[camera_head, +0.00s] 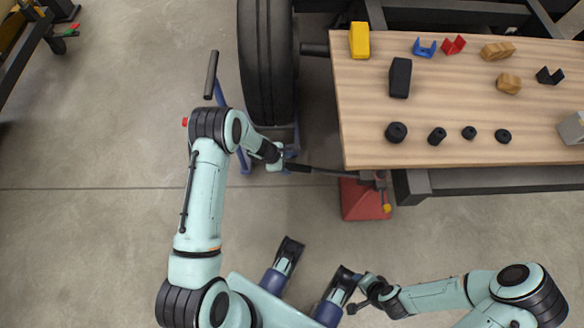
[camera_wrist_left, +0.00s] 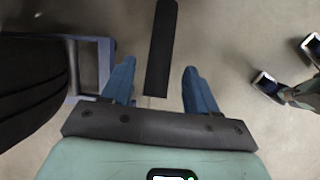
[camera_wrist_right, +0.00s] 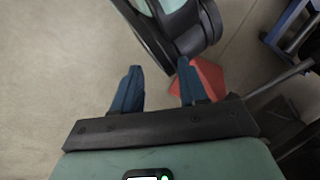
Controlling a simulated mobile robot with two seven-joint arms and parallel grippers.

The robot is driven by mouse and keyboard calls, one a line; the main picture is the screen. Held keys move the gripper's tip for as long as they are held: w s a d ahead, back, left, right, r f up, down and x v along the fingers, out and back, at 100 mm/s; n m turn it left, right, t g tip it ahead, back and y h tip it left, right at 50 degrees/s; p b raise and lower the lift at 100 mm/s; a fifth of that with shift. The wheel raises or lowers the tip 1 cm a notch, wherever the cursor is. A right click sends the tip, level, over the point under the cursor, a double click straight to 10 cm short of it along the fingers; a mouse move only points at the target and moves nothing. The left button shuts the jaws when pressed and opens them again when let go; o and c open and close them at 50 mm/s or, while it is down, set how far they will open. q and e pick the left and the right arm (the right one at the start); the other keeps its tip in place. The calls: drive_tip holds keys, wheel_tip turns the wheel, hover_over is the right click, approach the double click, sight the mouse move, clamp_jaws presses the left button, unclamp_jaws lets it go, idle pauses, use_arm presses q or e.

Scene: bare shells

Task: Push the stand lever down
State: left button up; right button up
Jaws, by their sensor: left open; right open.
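A blue stand (camera_head: 245,165) holds a black tyre (camera_head: 265,60). A lever with a dark grip (camera_head: 210,73) rises on its left. My left gripper (camera_head: 279,157) is beside the stand's lower right, clear of that grip. It is open. In the left wrist view, a black grip (camera_wrist_left: 162,45) shows between its spread fingers (camera_wrist_left: 158,72); contact cannot be told. In the head view, a dark bar (camera_head: 330,172) runs from this gripper to a red base (camera_head: 358,203). My right gripper (camera_head: 354,292) is open; its fingers (camera_wrist_right: 160,78) are empty in its wrist view.
A wooden bench top (camera_head: 370,120) stands at right, with small blocks such as a yellow one (camera_head: 359,40) and dark round parts (camera_head: 396,132). The red base sits below its front left corner.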

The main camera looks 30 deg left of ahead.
sight(289, 166)
use_arm(q)
drive_tip(key=b+x, duration=0.1)
drive_tip(key=x, duration=0.4)
drive_tip(key=shift+w+d+f, duration=0.1)
drive_tip(key=shift+f, duration=0.25)
use_arm(e)
drive_tip(key=shift+w+d+f+t, duration=0.2)
drive_tip(key=shift+w+d+f, duration=0.1)
drive_tip(key=shift+w+f, duration=0.25)
drive_tip(key=shift+w+d+f+t, duration=0.2)
drive_tip(key=shift+w+d+f, duration=0.15)
drive_tip(key=shift+w, duration=0.35)
use_arm(q)
clamp_jaws()
